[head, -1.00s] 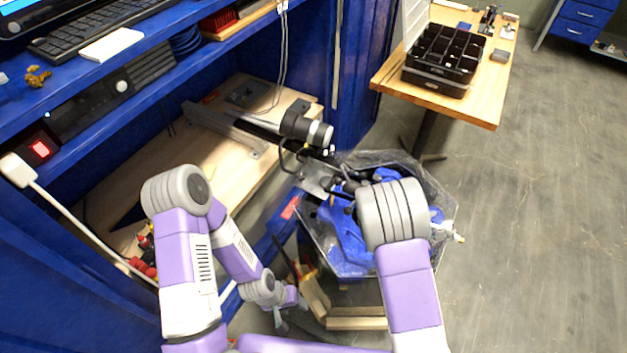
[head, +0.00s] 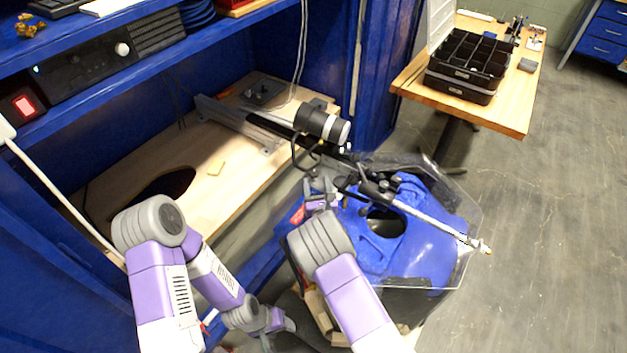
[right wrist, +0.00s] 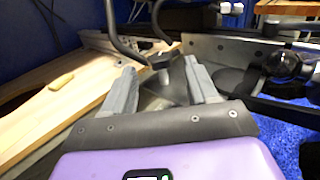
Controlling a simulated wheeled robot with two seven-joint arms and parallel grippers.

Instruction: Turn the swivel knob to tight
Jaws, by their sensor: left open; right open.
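The thruster assembly lies across the tank: a black cylinder with pale bands (head: 322,124), a black clamp (head: 377,190) and a metal rod (head: 435,222). A dark rounded part (right wrist: 287,66) shows at right in the right wrist view; I cannot tell for certain which part is the swivel knob. My right gripper (head: 320,190) is just left of the clamp. In the right wrist view (right wrist: 160,82) its grey fingers are apart, with a dark bent bar (right wrist: 138,45) beyond them and nothing clearly gripped. My left gripper (head: 280,328) is low, away from the assembly, and open.
The clear-walled tank (head: 470,205) holds a blue body with a dark round opening. A wooden bench (head: 225,190) with a dark hole and metal rail lies left. A wooden table (head: 510,110) with a black compartment box (head: 468,68) stands behind right; grey floor is clear at right.

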